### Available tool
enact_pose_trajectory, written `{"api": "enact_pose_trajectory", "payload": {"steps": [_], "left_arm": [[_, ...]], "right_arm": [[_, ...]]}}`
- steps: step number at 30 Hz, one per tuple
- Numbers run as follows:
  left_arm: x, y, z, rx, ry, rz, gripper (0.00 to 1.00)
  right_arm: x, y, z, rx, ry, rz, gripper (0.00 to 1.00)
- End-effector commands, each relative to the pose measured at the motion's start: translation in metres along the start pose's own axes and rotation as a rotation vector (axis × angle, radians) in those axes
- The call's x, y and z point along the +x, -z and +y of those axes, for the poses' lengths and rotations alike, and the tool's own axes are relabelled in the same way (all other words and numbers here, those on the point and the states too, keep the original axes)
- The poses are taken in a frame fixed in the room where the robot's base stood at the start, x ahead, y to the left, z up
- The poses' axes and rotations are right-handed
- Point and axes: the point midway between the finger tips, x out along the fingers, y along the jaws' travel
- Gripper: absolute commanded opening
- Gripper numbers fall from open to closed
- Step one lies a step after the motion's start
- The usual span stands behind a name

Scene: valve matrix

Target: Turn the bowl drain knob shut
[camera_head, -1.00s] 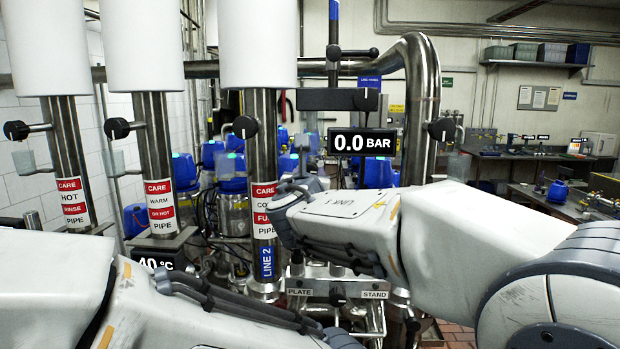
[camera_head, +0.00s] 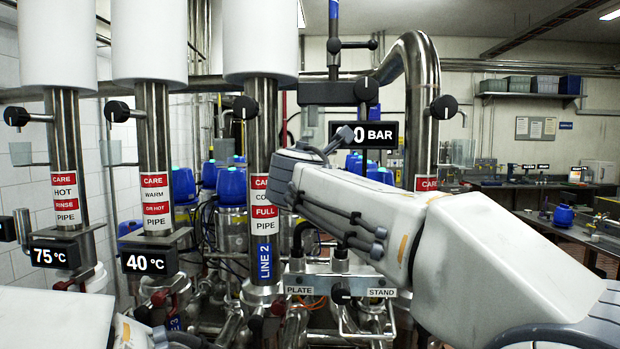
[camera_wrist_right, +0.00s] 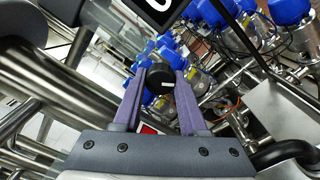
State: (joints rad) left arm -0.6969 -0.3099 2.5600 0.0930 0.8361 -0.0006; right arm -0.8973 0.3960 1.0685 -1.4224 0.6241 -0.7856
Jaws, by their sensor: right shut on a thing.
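In the right wrist view my right gripper (camera_wrist_right: 160,92) has its two purple fingers on either side of a round black knob (camera_wrist_right: 159,84) with a small white mark, and is shut on it. The black display (camera_wrist_right: 152,8) shows just above it. In the head view my right arm covers this knob and the gripper. Whether it is the bowl drain knob cannot be read. Another black knob (camera_head: 340,292) sits between the PLATE and STAND labels, apart from my arm. My left gripper is out of view; part of my left arm shows low at the left.
Steel pipes with white sleeves stand at the left, each with a black side knob such as this one (camera_head: 245,107). The BAR display (camera_head: 370,135) is partly behind my right wrist. Temperature displays (camera_head: 150,262) sit low on the left. Blue-topped valves (camera_head: 231,185) crowd behind.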

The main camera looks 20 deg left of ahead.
Motion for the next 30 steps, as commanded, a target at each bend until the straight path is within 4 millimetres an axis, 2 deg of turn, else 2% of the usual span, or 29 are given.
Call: {"api": "enact_pose_trajectory", "payload": {"steps": [3,15,30], "left_arm": [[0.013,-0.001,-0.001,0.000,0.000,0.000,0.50],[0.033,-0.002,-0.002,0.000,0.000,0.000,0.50],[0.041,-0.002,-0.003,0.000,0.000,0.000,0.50]], "right_arm": [[0.000,0.002,-0.003,0.113,0.000,-0.001,0.00],[0.000,0.001,-0.001,0.442,0.001,-0.001,0.00],[0.000,-0.001,0.000,0.614,0.002,-0.002,0.00]]}}
